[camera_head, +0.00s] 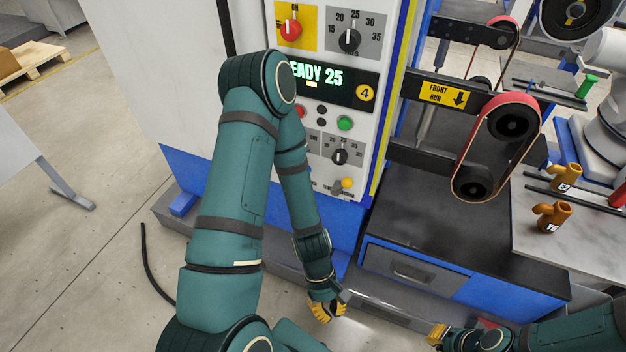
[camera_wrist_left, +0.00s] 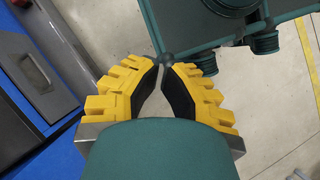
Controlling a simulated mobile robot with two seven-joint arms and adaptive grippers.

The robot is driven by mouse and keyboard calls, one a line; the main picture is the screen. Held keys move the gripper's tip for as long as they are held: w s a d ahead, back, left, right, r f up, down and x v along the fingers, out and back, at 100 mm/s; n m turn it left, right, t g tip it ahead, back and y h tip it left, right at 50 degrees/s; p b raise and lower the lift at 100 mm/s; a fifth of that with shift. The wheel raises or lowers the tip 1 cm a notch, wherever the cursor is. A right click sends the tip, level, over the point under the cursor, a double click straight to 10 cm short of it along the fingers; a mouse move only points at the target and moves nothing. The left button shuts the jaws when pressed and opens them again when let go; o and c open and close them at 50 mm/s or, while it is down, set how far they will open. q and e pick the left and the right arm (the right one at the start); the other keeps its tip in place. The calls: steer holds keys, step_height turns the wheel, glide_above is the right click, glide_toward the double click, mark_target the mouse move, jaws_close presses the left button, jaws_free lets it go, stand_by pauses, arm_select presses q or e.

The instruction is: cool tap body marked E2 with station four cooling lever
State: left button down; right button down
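An orange tap body (camera_head: 566,180) with a small mark that seems to read E2 stands on the grey bench at the right. A second orange tap body (camera_head: 552,216), marked Y6, stands just in front of it. The station panel (camera_head: 368,120) bears a yellow 4 and a display ending in "EADY 25". A small lever with a yellow knob (camera_head: 347,184) sits at the panel's bottom. My left gripper (camera_head: 328,312) hangs low before the machine, below the lever, its empty fingertips together in the left wrist view (camera_wrist_left: 161,66). My right gripper (camera_head: 437,334) is at the bottom edge, its fingers largely unclear.
A belt grinder (camera_head: 495,140) marked "FRONT RUN" stands between panel and bench, above a dark cabinet (camera_head: 440,235). A green-topped item (camera_head: 586,86) and a red item (camera_head: 618,197) are at the right. A black cable (camera_head: 150,265) lies on the open floor at left.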

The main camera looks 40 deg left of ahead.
arm_select(q)
steer(key=w+a+r+n+t+h+p, duration=0.2)
steer(key=w+r+n+t+h, duration=0.45)
steer(key=n, duration=1.25)
steer(key=w+a+r+n+t+y, duration=0.1)
steer(key=w+a+n+t+y, duration=0.1)
steer(key=a+n+t, duration=0.2)
steer(key=w+a+r+n+t+y, duration=0.1)
steer(key=w+a+n+t+y, duration=0.1)
steer(key=a+n, duration=0.4)
steer(key=w+a+r+n+t+y+p, duration=0.1)
steer(key=w+a+n+t+y, duration=0.2)
steer(key=a, duration=0.6)
steer(key=n+t+y, duration=0.1)
steer(key=n+t, duration=0.1)
steer(key=shift+t, duration=0.35)
steer(key=shift+w+d, duration=0.1)
steer(key=shift+w, duration=0.05)
steer(key=w+a+b, duration=0.1)
steer(key=w, duration=0.8)
steer(key=shift+w+a, duration=0.15)
